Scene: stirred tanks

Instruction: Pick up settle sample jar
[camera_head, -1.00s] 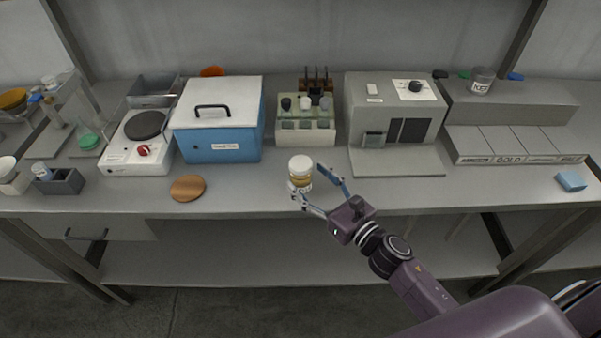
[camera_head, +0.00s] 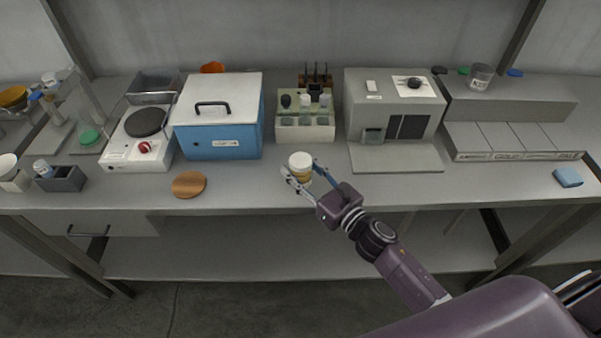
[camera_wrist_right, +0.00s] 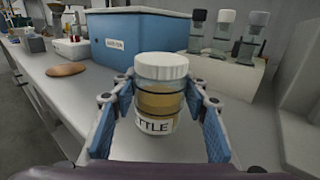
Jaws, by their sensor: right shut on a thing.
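The settle sample jar (camera_head: 300,167) has a white lid, amber contents and a white label. In the right wrist view the jar (camera_wrist_right: 160,95) is upright between the blue finger pads, and its label partly reads "TTLE". My right gripper (camera_head: 306,176) is shut on the jar near the front of the bench; its fingers also show in the right wrist view (camera_wrist_right: 160,118). Whether the jar's base touches the bench is hard to tell. My left gripper is not in view.
Behind the jar stand a rack of bottles (camera_head: 305,131) and a blue box with a white lid (camera_head: 222,140). A round wooden disc (camera_head: 189,184) lies to the left. A grey instrument (camera_head: 393,110) stands at right. The bench front around the jar is clear.

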